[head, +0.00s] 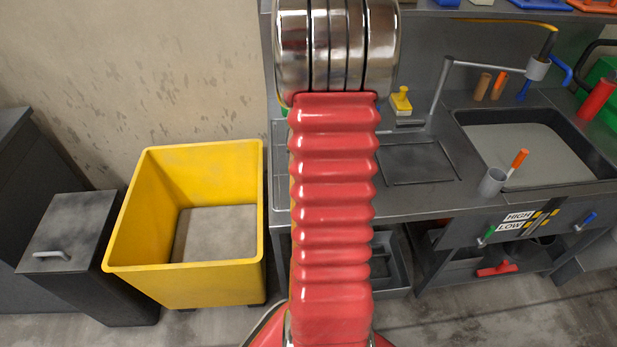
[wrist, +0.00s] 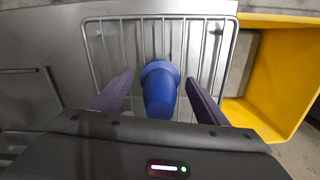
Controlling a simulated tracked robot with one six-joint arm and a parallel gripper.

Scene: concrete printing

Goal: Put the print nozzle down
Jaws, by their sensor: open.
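The print nozzle (wrist: 160,98) is a blue tapered piece with a wider collar, seen in the wrist view over a wire rack (wrist: 91,60). It looks to be resting on the rack, but its contact with the wires is not clear. My gripper (wrist: 160,78) is open, with one dark finger on each side of the nozzle and visible gaps between. The nozzle's near end is partly hidden by the gripper body. In the head view my red arm hides the nozzle and the gripper.
A yellow bin (head: 185,284) stands left of the steel counter (head: 420,205), close beside the rack. A dark lidded bin (head: 70,230) stands far left.

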